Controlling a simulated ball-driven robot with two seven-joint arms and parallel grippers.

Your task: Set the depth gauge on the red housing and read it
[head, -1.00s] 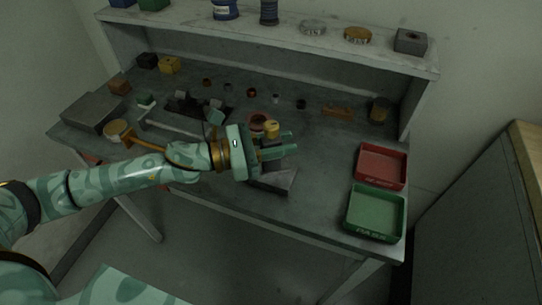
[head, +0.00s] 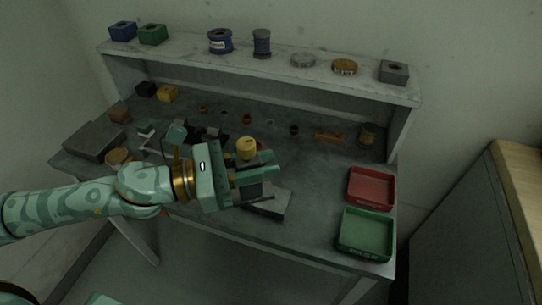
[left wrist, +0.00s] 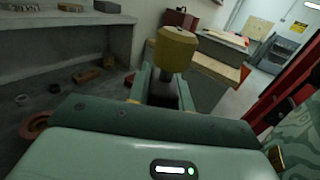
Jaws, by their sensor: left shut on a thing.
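My left gripper (head: 256,180) is above the front middle of the bench, its fingers pointing right. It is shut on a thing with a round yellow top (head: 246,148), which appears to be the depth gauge. In the left wrist view the yellow top (left wrist: 176,48) stands upright on a short silver stem between the fingers. Its lower end is hidden. A bit of red (head: 263,145) shows just behind the yellow top, perhaps the red housing; the gripper hides most of it. A reddish ring-shaped part (left wrist: 35,126) shows at left in the wrist view. My right gripper is out of view.
A flat grey block (head: 272,204) lies under the fingers. The red tray (head: 371,202) and green tray (head: 364,254) stand at the bench's right. Several small parts lie at the back, below the shelf (head: 290,72). Bench between the gripper and trays is clear.

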